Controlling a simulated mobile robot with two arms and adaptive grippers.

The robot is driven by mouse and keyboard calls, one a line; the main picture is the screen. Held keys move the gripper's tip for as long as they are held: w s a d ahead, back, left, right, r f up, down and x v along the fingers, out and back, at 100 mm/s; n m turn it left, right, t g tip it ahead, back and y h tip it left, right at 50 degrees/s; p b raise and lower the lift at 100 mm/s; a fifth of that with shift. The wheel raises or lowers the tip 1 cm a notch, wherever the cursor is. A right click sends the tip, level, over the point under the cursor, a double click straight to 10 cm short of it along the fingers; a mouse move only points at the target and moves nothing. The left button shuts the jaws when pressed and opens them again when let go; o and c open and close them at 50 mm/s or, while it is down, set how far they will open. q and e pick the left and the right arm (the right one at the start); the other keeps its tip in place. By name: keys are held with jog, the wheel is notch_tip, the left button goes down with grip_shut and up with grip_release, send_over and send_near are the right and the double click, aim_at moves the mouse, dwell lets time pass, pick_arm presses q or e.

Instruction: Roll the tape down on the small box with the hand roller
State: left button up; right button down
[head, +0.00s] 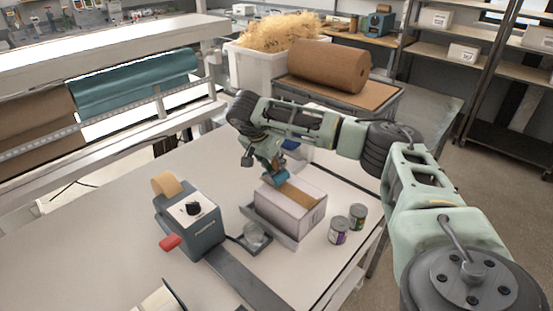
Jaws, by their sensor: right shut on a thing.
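The small box (285,217) is pale and sits on the white table, with a strip of brown tape (303,194) along its top. My right gripper (270,168) is over the far left end of the box, pointing down, shut on the hand roller (277,178). The blue part of the roller is at the left end of the tape; I cannot tell whether it touches. The roller's handle is mostly hidden by the gripper. My left gripper is not in view.
A grey tape dispenser (190,220) with a red lever stands left of the box. Two cans (339,230) (357,216) stand right of the box. The table's left front is mostly clear.

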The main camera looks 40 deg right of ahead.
jog(key=shift+r, duration=0.1)
jog(key=shift+f+b, duration=0.3)
jog(key=shift+f, duration=0.35)
dwell(0.7)
jog(key=shift+s, duration=0.1)
jog(key=shift+s+d+p, duration=0.15)
jog(key=shift+s+p, duration=0.45)
jog(key=shift+s, duration=1.65)
jog(key=shift+s, duration=0.1)
jog(key=shift+s, duration=0.65)
jog(key=shift+s+d, duration=0.2)
jog(key=shift+s, duration=1.7)
jog(key=shift+s+d, duration=0.1)
jog(key=shift+s, duration=1.45)
